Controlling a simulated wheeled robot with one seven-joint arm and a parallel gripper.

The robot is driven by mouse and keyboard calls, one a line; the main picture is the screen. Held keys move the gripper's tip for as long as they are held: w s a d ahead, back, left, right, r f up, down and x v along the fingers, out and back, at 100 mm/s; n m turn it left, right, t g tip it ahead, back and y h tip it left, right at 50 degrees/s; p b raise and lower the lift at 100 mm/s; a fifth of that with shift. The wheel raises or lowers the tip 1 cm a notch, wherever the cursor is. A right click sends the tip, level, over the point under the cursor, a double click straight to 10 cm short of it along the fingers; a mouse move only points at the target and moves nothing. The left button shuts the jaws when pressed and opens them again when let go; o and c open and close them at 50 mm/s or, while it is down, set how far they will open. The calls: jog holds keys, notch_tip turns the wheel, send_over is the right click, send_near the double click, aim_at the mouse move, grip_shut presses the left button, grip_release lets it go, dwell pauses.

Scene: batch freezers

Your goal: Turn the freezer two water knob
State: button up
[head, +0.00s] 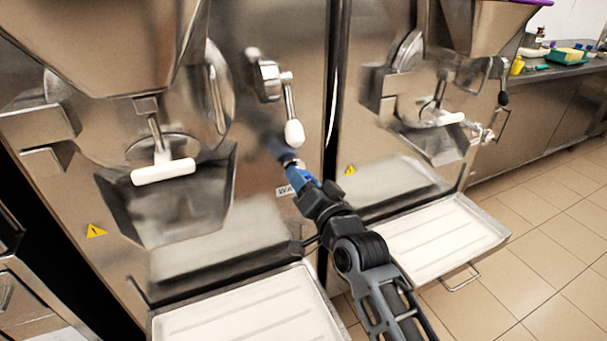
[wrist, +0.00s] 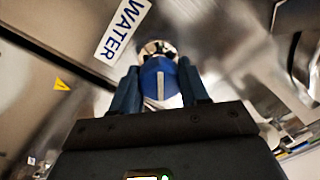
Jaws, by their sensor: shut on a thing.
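The water knob is blue with a white line on its face and a shiny metal collar behind it. It shows in the wrist view (wrist: 160,80), beside a white label reading WATER (wrist: 122,32). My gripper (wrist: 160,90) has one dark blue finger on each side of the knob and is shut on it. In the head view my gripper (head: 294,172) reaches the front panel of the left freezer (head: 255,215), just below the white-tipped lever (head: 293,132). The knob is mostly hidden there by my fingers.
A white-handled dispensing gate (head: 163,171) and a tray (head: 245,315) are left of my arm. A second freezer with its own tray (head: 435,235) stands right. Tiled floor (head: 550,240) is free at far right. A counter (head: 560,70) stands at the back.

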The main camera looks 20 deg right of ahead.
jog(key=m+p, duration=0.3)
jog(key=m, duration=0.1)
jog(key=shift+r+m, duration=0.1)
jog(key=shift+m, duration=0.2)
jog(key=shift+m+p, duration=0.8)
jog(key=shift+m, duration=0.9)
jog(key=shift+f, duration=0.2)
jog(key=o, duration=1)
jog(key=shift+o, duration=0.2)
jog(key=s, duration=0.8)
jog(key=shift+f, duration=0.15)
jog(key=shift+w+d, duration=0.1)
